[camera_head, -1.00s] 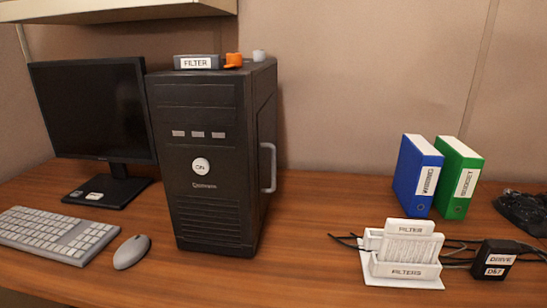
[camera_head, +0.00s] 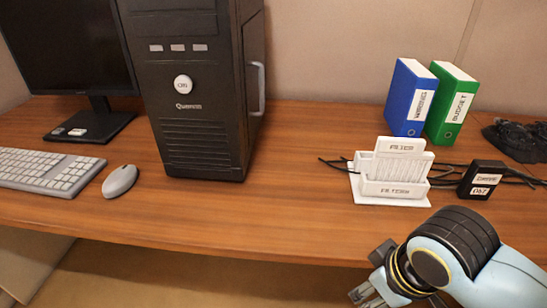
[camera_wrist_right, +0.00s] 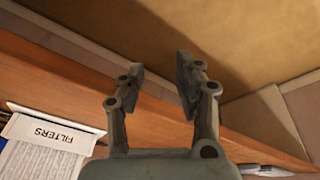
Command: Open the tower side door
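The black computer tower (camera_head: 195,130) stands upright on the desk in the head view. Its right side carries the side door (camera_head: 251,46), seen at a steep angle, with a light grey vertical handle (camera_head: 258,88). The door looks shut against the tower. My right gripper (camera_head: 366,274) is low at the front right, before the desk's front edge and well apart from the handle. In the right wrist view, its two fingers (camera_wrist_right: 160,78) stand apart with nothing between them. My left gripper is not in view.
On the wooden desk (camera_head: 290,165), a white filter holder (camera_head: 394,190), a black drive box (camera_head: 481,180), cables, a blue binder (camera_head: 408,97) and a green binder (camera_head: 449,102) stand right of the tower. A mouse (camera_head: 120,181), keyboard (camera_head: 45,170) and monitor are left.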

